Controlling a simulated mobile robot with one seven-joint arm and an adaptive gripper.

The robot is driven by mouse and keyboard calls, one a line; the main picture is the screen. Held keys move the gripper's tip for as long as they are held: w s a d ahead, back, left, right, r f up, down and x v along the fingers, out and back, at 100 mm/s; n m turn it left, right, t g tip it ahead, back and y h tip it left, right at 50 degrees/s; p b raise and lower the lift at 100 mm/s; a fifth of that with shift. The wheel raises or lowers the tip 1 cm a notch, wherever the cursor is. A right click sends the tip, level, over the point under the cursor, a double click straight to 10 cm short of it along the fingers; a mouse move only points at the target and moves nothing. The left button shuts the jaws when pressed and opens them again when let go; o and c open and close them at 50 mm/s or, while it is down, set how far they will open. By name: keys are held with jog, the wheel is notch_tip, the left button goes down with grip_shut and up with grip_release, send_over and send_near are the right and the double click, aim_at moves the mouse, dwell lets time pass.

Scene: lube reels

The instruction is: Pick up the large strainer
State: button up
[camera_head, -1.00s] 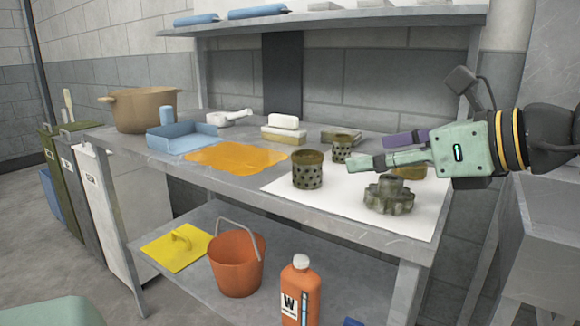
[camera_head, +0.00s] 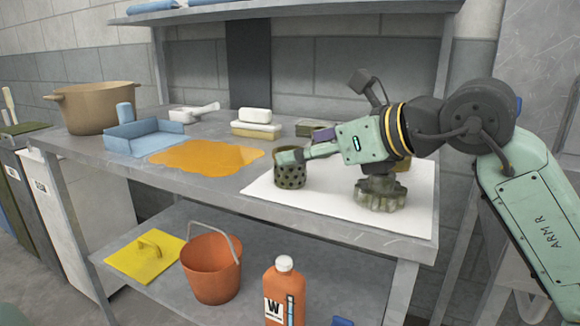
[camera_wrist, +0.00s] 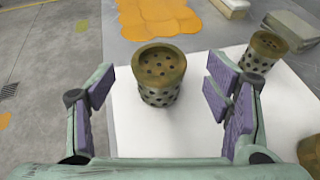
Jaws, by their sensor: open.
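The large strainer (camera_head: 291,174) is a dark, perforated olive-brown cup standing upright on a white sheet (camera_head: 330,214) on the bench. My gripper (camera_head: 290,157) is at its upper part in the head view and hides some of its rim. In the wrist view the large strainer (camera_wrist: 159,75) stands upright ahead, between the lines of my open, purple-padded fingers (camera_wrist: 160,90). Its holed inside shows, and no finger visibly touches it. A smaller strainer (camera_wrist: 264,50) stands to the right in the wrist view; my gripper hides it in the head view.
A gear-shaped part (camera_head: 380,194) stands on the sheet below my wrist. An orange spill (camera_head: 205,157) lies left of the sheet, with a blue tray (camera_head: 145,138) and a pot (camera_head: 97,108) beyond. Sponge-like blocks (camera_head: 256,124) sit behind. A shelf (camera_head: 290,18) runs above.

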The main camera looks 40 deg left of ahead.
jog(key=x, duration=0.4)
jog(key=shift+a, duration=0.25)
jog(key=shift+c, duration=0.2)
jog(key=c, duration=1.4)
